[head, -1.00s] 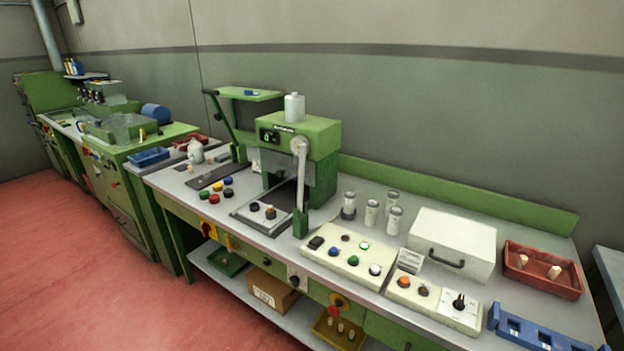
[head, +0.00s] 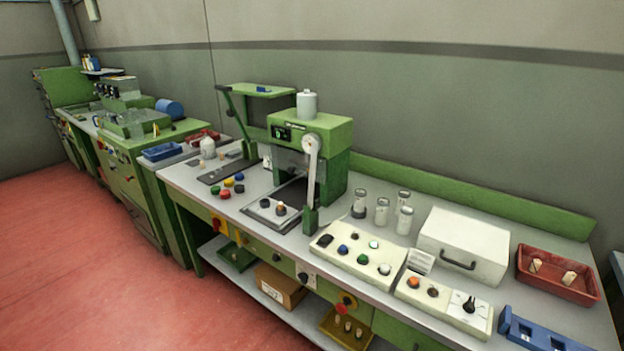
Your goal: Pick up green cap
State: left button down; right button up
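A cluster of small round caps lies on the grey bench top left of the green press. I make out a red cap (head: 225,194), a yellow cap (head: 229,182), a blue cap (head: 239,177) and a dark cap (head: 239,188). A round green button (head: 362,259) sits on the white control box. Neither of my grippers is in view.
The green press (head: 310,150) stands mid-bench with a lever in front. Clear jars (head: 382,211), a white case (head: 463,245), a red tray (head: 557,288) and a blue rack (head: 545,338) are to the right. Red floor (head: 100,270) is clear at lower left.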

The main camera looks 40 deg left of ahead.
aim_at(216, 190)
jog(key=u, duration=1.85)
